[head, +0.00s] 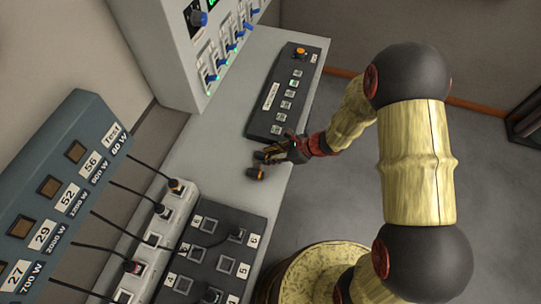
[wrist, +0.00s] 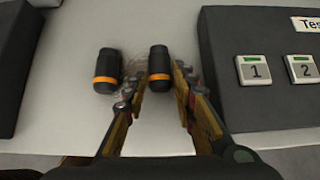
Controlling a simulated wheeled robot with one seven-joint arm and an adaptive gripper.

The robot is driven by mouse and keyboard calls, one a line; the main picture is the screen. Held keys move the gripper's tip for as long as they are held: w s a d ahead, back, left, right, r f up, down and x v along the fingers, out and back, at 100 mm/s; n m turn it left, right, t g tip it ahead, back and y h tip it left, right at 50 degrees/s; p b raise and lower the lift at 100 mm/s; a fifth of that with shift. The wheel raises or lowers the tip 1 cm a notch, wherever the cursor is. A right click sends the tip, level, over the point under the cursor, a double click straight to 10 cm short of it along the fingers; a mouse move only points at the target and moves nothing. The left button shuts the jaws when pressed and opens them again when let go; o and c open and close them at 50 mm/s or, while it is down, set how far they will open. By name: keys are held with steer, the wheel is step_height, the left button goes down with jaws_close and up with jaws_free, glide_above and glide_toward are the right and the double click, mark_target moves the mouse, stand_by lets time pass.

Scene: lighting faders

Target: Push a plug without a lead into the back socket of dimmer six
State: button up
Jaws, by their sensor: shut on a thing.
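My gripper (head: 281,151) is low over the grey bench, its fingers shut on a black plug (wrist: 160,64) with an orange band. The fingers partly hide this plug in the head view. Neither shows a lead. The dark socket panel (head: 208,231) lies nearer in the head view, with several square numbered sockets; its small labels are hard to read. A dark plug (head: 237,235) sits in a right-hand socket, with a lead running left.
A black keypad (head: 262,117) with numbered buttons lies just beyond my gripper. A fader console (head: 185,50) stands behind. A blue-grey lamp box (head: 40,205) feeds leads into a white strip (head: 165,222).

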steer(key=shift+r+p, duration=1.8)
steer(key=shift+r, duration=0.75)
jaws_close()
